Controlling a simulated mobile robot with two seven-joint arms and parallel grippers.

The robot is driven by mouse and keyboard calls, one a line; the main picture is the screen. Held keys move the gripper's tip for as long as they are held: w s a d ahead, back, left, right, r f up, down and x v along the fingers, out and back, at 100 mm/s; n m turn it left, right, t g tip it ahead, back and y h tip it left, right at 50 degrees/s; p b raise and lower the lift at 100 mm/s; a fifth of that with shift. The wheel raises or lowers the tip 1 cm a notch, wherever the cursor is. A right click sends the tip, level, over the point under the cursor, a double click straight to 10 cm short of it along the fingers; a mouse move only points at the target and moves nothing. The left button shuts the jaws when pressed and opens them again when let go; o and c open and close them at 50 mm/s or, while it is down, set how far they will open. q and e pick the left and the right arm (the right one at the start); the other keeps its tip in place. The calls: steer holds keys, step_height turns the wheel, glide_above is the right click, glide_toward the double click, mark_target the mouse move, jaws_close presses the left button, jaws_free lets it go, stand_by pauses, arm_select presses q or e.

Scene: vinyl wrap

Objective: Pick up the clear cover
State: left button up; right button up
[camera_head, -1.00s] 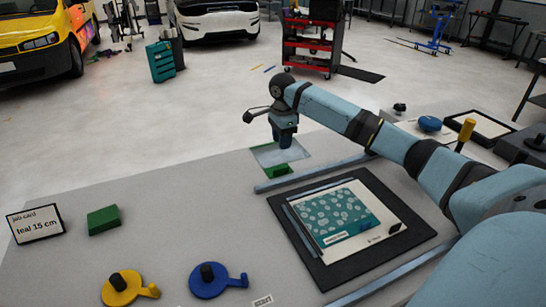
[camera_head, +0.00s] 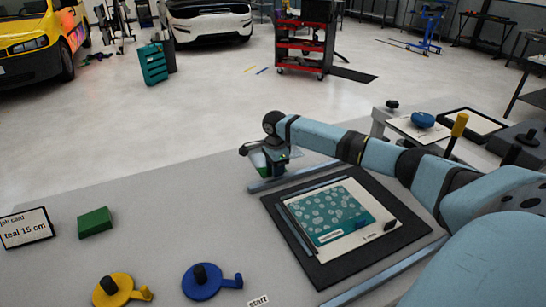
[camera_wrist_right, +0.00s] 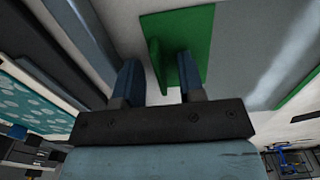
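The clear cover (camera_head: 294,153) is a see-through sheet with a green handle (camera_head: 258,160) at the far edge of the table. My right gripper (camera_head: 274,171) is over it and hides much of it in the head view. In the right wrist view, the green handle (camera_wrist_right: 190,50) has a flat plate with an upright fin, and the clear cover (camera_wrist_right: 245,50) stretches to the right. The fingers of my right gripper (camera_wrist_right: 160,72) are apart, with the fin between them; I see no firm contact. My left gripper is out of view.
A black mat (camera_head: 385,245) with a teal-patterned sheet (camera_head: 330,212) lies near the gripper, with metal rails beside it. A green block (camera_head: 95,222), job card (camera_head: 26,228), yellow tool (camera_head: 115,289) and blue tool (camera_head: 203,283) are at left. The left-middle table is clear.

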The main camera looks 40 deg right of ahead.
jaws_close()
steer(key=shift+r, duration=0.15)
